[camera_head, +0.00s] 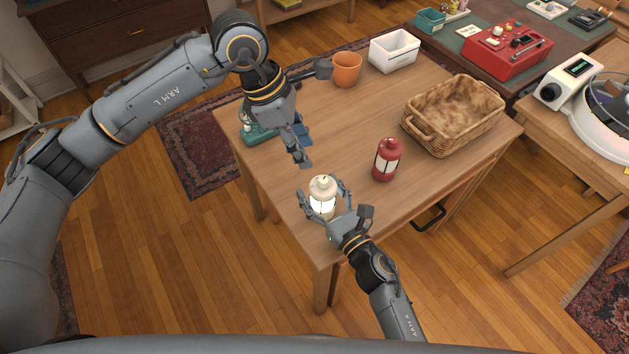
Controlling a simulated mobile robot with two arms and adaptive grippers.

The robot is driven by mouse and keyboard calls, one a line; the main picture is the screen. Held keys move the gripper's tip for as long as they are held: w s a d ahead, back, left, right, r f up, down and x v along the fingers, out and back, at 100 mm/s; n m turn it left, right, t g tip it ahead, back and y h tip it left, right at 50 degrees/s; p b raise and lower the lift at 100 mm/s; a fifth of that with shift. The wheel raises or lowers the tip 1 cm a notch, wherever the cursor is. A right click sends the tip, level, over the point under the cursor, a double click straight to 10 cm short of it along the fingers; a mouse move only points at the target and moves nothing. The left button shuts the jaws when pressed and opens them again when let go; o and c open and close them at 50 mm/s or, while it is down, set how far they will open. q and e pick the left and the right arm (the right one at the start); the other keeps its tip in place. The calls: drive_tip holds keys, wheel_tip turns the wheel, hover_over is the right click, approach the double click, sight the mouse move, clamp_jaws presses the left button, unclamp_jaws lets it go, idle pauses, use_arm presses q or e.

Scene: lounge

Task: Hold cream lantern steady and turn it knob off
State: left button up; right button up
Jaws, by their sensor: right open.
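The cream lantern (321,188) stands upright near the table's front corner in the head view, and its panel glows bright white. My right gripper (322,190) is open, with one finger on each side of the lantern; I cannot tell whether they touch it. The gripper's palm hides the lantern's lower part. A small knob (323,180) seems to show near its top. My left gripper (305,163) points down above the table, behind and a little left of the lantern, apart from it. Its fingers look narrow from this side, so their opening is unclear.
A red lantern (387,160) stands right of the cream one. A wicker basket (409,122), an orange pot (346,70) and a white bin (394,52) stand farther back. A teal object (257,137) is partly behind my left arm. The table's front-left edge is close to the cream lantern.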

drive_tip(key=shift+x, duration=1.35)
drive_tip(key=shift+c, duration=0.2)
clamp_jaws()
